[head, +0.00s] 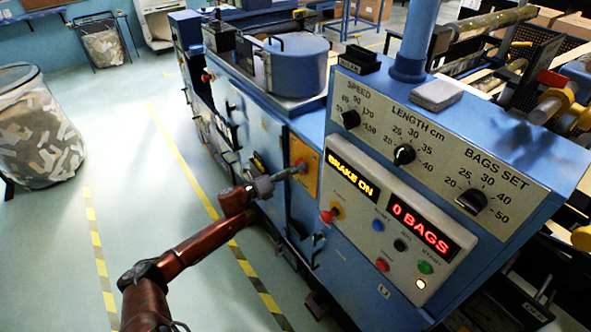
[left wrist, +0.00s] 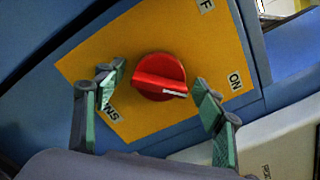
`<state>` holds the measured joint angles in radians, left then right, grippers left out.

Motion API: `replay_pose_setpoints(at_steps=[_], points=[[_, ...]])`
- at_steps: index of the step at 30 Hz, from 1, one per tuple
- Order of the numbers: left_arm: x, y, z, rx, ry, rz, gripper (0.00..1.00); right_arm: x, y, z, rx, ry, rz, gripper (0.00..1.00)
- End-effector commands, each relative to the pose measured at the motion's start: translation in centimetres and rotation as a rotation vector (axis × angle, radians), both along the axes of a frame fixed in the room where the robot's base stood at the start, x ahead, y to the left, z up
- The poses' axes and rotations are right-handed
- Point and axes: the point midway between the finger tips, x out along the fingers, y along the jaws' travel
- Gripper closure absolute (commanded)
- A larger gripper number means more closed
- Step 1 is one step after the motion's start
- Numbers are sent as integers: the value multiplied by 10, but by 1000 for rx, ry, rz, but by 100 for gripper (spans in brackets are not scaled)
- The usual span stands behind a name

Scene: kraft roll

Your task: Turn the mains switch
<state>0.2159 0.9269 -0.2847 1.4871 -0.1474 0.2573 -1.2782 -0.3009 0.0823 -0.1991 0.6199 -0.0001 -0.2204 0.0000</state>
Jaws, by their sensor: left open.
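The mains switch is a red knob (left wrist: 160,77) with a white mark, on a yellow plate (left wrist: 150,25) on the blue machine side. In the left wrist view the white mark points right and slightly down, toward the ON side; whether it is exactly at ON I cannot tell. The yellow plate also shows in the head view (head: 311,182). My left gripper (left wrist: 157,88) is open, one finger on each side of the knob, with gaps visible. In the head view its fingers (head: 288,173) reach to the plate. My right gripper is not in view.
The control panel (head: 345,245) to the right has lit displays reading BRAKE ON and 0 BAGS, several buttons and a red knob (head: 328,216). A round drum (head: 298,65) stands on the machine. The floor (head: 130,170) at left is clear, with a mesh bin (head: 40,130) further left.

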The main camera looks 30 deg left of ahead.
Motion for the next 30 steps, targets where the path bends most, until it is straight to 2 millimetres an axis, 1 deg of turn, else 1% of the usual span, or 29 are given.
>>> replay_pose_setpoints(at_steps=[3,10,27,28,30], points=[[5,-2,0,0,0,0,36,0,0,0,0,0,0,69],[5,-2,0,-1,1,1,36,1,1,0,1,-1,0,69],[4,-1,0,1,1,1,75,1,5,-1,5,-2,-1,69],[4,-1,0,0,2,1,78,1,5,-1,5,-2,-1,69],[4,-1,0,0,2,1,78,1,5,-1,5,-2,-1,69]])
